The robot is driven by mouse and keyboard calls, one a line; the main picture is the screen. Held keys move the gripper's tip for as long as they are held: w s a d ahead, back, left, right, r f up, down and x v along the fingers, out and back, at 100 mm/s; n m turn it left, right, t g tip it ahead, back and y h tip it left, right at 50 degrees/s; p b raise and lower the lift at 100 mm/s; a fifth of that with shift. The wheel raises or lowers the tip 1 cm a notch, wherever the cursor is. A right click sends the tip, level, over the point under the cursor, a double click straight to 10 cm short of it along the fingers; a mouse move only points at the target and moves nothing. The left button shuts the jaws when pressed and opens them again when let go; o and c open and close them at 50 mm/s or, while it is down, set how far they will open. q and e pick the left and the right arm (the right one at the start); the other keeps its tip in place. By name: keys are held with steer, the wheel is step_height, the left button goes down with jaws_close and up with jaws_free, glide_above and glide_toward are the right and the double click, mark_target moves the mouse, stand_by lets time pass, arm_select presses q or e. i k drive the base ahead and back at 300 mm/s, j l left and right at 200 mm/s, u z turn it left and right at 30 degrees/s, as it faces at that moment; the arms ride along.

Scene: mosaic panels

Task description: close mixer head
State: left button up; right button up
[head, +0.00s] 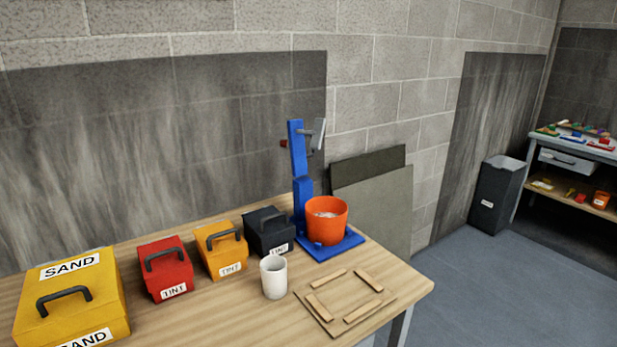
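The mixer has a blue base plate (335,246) and a blue upright column (303,205) at the back right of the wooden table. Its blue head (297,148) is tipped up and stands nearly vertical above the column. A grey paddle-like part (319,134) sticks out from the head's right side, and a small dark red part (284,143) shows on its left. An orange bucket (327,222) with pale contents stands upright on the base plate, below the raised head. Neither of my grippers is in view.
On the table (225,318) stand a white cup (273,277), a yellow SAND box (100,290), red (165,270), orange (222,252) and black (269,232) handled boxes, and a wooden frame (345,296). Boards (380,205) lean on the wall.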

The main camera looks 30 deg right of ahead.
mark_target(296, 141)
steer(key=i+l+u, duration=0.2)
steer(key=l, duration=1.1)
steer(key=l+u, duration=0.2)
steer(key=l, duration=1.05)
